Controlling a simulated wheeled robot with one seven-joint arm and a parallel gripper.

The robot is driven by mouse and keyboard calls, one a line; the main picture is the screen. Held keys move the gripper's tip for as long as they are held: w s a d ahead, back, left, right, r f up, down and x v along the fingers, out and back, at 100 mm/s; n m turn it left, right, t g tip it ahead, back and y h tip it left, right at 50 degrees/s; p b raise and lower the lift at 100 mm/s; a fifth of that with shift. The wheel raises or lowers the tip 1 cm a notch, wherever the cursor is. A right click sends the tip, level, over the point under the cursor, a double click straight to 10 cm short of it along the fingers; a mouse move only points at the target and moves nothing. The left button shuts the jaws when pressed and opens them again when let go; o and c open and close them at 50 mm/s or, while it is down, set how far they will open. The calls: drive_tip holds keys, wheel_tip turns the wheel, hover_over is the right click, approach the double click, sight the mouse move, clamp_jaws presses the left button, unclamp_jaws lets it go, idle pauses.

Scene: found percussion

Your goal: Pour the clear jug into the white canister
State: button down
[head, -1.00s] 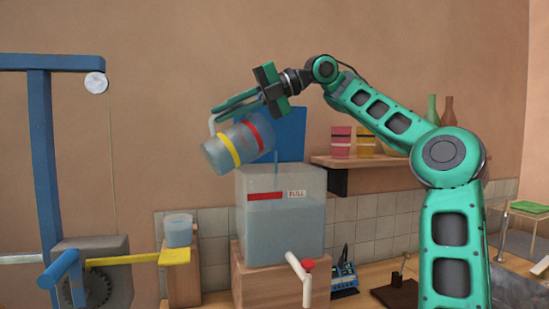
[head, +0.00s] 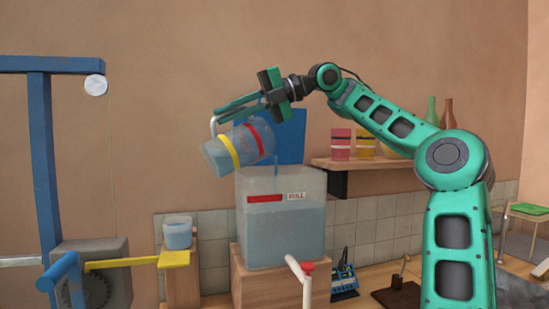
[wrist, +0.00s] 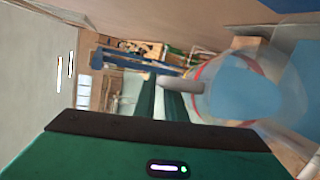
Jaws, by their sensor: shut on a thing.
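My gripper (head: 226,109) is shut on the jug's pale handle (wrist: 168,80), above the canister. The jug and canister are apart.
The canister stands on a wooden block (head: 262,288), with a red-knobbed white tap (head: 305,267) in front. A small clear cup (head: 178,232) stands at left near a yellow lever (head: 174,258). A blue panel (head: 290,137) is behind the jug. A shelf (head: 365,163) with cups is at right.

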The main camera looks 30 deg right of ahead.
drive_tip(key=shift+d+r+y+b, duration=0.15)
drive_tip(key=shift+d+y+b, duration=0.35)
drive_tip(key=shift+d+b, duration=0.1)
idle(0.9)
